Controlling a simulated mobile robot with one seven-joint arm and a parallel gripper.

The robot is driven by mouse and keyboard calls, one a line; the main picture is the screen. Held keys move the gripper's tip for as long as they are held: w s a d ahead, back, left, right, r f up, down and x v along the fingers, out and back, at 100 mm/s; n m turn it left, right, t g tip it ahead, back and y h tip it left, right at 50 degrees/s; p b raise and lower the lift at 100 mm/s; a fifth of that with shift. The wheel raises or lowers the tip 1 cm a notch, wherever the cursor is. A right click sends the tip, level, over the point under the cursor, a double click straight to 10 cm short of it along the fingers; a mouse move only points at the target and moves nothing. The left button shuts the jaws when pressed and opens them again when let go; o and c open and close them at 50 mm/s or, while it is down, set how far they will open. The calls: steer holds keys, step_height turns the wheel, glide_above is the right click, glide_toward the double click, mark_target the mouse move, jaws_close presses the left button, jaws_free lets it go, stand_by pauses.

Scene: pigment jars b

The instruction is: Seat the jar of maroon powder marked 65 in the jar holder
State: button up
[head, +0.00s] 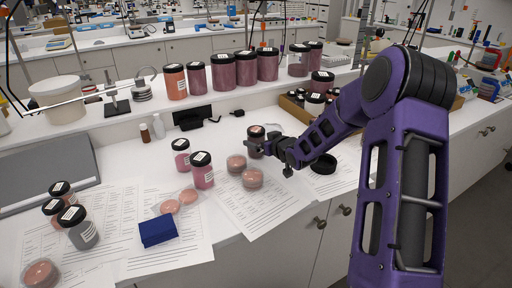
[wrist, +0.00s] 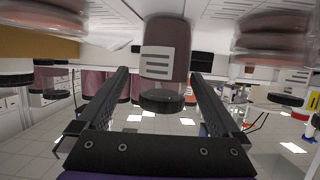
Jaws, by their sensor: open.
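A jar of maroon powder with a black lid (head: 256,143) stands upright on the bench at my gripper (head: 272,147). The wrist view is upside down and shows this jar (wrist: 165,85) with its striped white label, between the two fingers of my gripper (wrist: 160,92). The fingers are apart, one on each side of the jar, with gaps visible. The number on its label is too small to read. A low, dark round piece (head: 323,164), possibly the jar holder, lies on the bench right of my gripper, partly hidden by my arm.
Stacked pink dishes (head: 252,178) stand just in front of the jar. Two pink jars (head: 202,172) are to the left. Several tall jars (head: 223,73) line the raised shelf behind. A box of jars (head: 315,104) is behind my arm. A blue cloth (head: 158,230) lies front left.

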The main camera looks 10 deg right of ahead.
steer(key=shift+a+x, duration=0.1)
steer(key=shift+x, duration=1.3)
steer(key=shift+a+x, duration=0.15)
steer(key=shift+x, duration=1.2)
steer(key=shift+s+f, duration=0.1)
steer(key=shift+c, duration=0.2)
steer(key=c, duration=1.4)
